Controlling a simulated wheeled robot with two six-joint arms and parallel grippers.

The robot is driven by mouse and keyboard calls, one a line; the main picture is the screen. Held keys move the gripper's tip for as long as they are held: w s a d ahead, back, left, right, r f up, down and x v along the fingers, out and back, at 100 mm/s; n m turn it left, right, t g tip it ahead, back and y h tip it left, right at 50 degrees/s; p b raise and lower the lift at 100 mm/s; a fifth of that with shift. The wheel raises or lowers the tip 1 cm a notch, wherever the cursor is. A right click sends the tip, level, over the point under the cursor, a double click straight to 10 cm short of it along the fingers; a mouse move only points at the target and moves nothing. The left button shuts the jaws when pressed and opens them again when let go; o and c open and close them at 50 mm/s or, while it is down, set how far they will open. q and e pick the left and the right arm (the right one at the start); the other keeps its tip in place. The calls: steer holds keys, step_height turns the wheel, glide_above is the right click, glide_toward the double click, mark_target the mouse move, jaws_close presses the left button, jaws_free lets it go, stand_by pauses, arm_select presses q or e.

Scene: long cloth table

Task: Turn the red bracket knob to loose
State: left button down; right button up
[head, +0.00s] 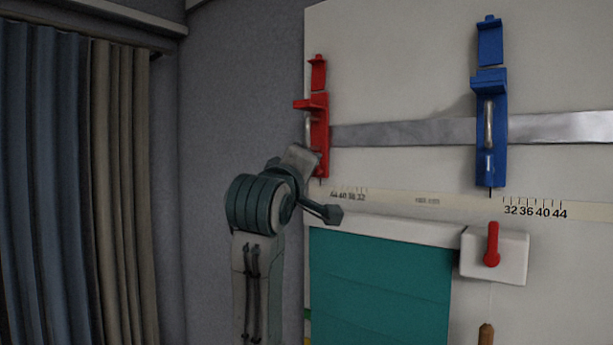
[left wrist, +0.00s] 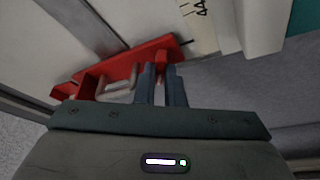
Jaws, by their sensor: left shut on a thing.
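The red bracket (head: 320,120) sits upright at the left end of the metal rail, near the panel's left edge. It also shows in the left wrist view (left wrist: 118,71), slanting across the upper left. My left gripper (head: 314,164) is at the bracket's lower part. In the left wrist view my left gripper (left wrist: 160,82) has its two fingers close together, shut on the knob (left wrist: 159,93) near one end of the bracket. The fingers hide much of the knob, so its turn position cannot be told. My right gripper is not in view.
A blue bracket (head: 489,140) stands farther right on the rail (head: 405,133). Below are a scale strip (head: 427,201), a teal blind (head: 380,285) and a white box (head: 512,258) with a red lever (head: 492,243). Curtains (head: 75,180) hang at the left.

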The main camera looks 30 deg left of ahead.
arm_select(q)
steer(key=shift+d+r+n+g+b, duration=0.1)
steer(key=shift+n+g+b, duration=0.65)
steer(key=shift+n, duration=0.85)
steer(key=shift+n+g+b, duration=0.55)
steer(key=shift+n+b, duration=0.4)
steer(key=shift+n, duration=0.65)
steer(key=c, duration=1.5)
jaws_free()
